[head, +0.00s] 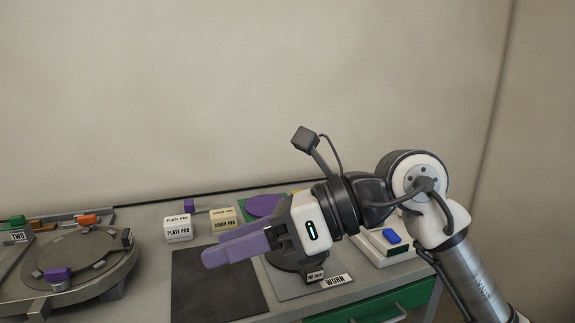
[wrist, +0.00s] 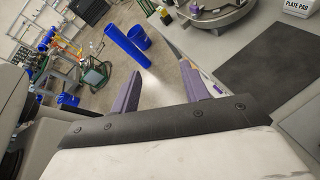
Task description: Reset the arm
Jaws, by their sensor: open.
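My arm reaches in from the right side of the head view, bent at the elbow above the bench. My gripper (head: 207,254) has purple fingers that point left over the bench, above the dark mat. In the wrist view my gripper (wrist: 158,82) has its two purple fingers spread apart with nothing between them. It is open and empty. Beyond the fingers the wrist view shows the floor past the bench edge.
A round grey fixture (head: 85,262) stands at the left. A dark mat (head: 218,290) lies mid-bench. Boxes labelled plate pad (head: 178,231) and cover pad (head: 223,222) stand behind it. A plate labelled worn (head: 335,281) lies under my wrist.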

